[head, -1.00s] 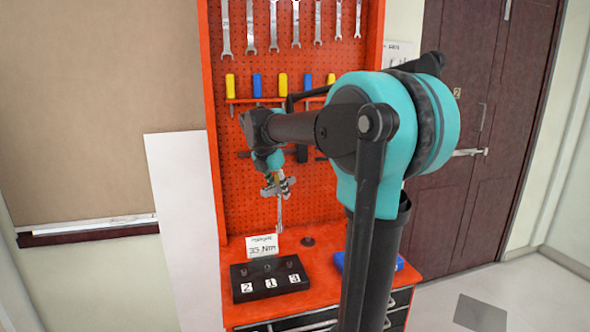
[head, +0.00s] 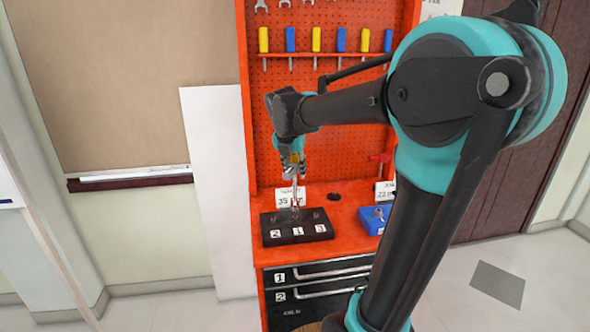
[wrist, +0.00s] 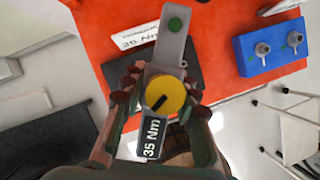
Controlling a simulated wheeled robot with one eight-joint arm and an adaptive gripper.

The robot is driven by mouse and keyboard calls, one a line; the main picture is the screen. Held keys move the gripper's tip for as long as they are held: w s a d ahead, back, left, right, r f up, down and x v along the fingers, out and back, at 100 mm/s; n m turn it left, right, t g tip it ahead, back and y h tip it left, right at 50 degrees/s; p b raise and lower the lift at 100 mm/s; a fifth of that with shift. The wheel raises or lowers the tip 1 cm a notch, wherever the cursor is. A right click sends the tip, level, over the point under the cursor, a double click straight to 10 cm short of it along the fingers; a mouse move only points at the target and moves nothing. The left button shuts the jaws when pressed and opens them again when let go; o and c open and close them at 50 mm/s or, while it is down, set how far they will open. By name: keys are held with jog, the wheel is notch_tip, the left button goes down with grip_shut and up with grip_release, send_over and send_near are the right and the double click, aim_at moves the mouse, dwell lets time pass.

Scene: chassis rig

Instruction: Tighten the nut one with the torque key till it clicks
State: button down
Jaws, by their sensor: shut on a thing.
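My gripper (head: 292,165) is shut on the torque key (head: 296,188), which hangs down over the black block (head: 272,238). The block carries labels 2, 1, 3 from left to right. The key's lower end is at the middle position, label 1, and largely hides nut one; I cannot tell if it is fully seated. In the wrist view the key (wrist: 172,48) lies between both fingers, with a yellow dial, a green dot and a "35 Nm" label. Part of the block (wrist: 119,74) shows behind it.
A blue box (head: 370,222) with metal pieces is to the right, by a second card (head: 385,190). The red pegboard (head: 345,125) rises behind the red bench top (head: 340,205).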

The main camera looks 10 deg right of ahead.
jog(key=shift+f, duration=2.05)
jog(key=m+g+h, duration=0.1)
jog(key=m, duration=0.4)
jog(key=m+g+h, duration=0.1)
jog(key=m, duration=0.3)
jog(key=shift+g, duration=0.3)
jog(key=m+g, duration=0.2)
jog(key=m, duration=0.3)
jog(key=shift+m, duration=0.3)
jog(key=m, duration=0.2)
jog(key=m+g, duration=0.1)
jog(key=m, duration=0.1)
jog(key=shift+g+y, duration=0.3)
jog(key=shift+n, duration=0.4)
